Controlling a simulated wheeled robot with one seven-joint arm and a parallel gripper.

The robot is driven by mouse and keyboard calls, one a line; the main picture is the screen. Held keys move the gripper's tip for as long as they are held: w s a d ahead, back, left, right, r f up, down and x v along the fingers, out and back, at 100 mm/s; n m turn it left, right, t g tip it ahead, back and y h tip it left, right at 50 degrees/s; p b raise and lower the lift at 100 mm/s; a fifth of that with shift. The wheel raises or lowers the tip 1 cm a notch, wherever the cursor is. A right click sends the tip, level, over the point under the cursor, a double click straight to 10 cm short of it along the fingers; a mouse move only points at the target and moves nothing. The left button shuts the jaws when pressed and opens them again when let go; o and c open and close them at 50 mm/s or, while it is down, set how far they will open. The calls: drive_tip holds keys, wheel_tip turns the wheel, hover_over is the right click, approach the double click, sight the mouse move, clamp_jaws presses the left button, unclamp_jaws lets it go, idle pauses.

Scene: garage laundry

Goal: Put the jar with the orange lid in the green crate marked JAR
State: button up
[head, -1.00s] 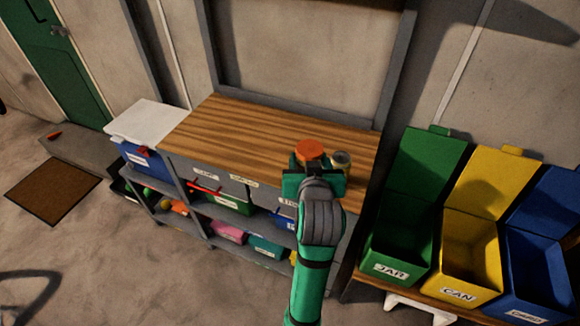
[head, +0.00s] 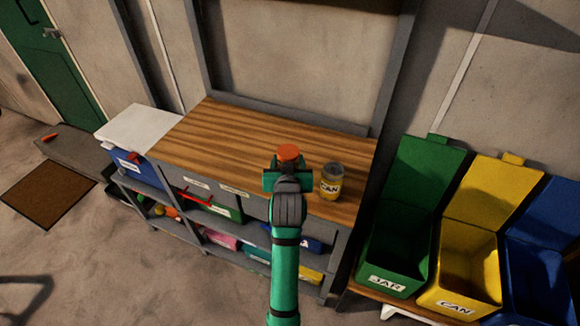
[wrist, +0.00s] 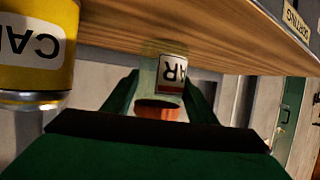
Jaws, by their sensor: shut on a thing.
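The jar with the orange lid (head: 288,152) is at the front part of the wooden bench top in the head view, its body hidden by my gripper (head: 287,176). In the wrist view, the jar (wrist: 163,88) sits between the two green fingers, its label partly visible and upside down. My gripper is shut on it. I cannot tell if its base touches the bench. The green crate marked JAR (head: 388,284) stands low to the right of the bench, its lid raised and its inside looking empty.
A yellow can (head: 331,184) stands on the bench just right of my gripper; it also shows at left in the wrist view (wrist: 38,48). A yellow crate marked CAN (head: 455,306) and a blue crate (head: 540,285) stand right of the green one. The bench's left part is clear.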

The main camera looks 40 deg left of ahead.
wheel_tip(320, 180, down, 3)
drive_tip(key=shift+r, duration=0.1)
drive_tip(key=shift+s+a, duration=0.1)
drive_tip(key=shift+s, duration=0.1)
drive_tip(key=o, duration=1.2)
drive_tip(key=shift+c, duration=0.2)
drive_tip(key=shift+w, duration=0.1)
drive_tip(key=v, duration=1.2)
drive_tip(key=shift+f, duration=0.25)
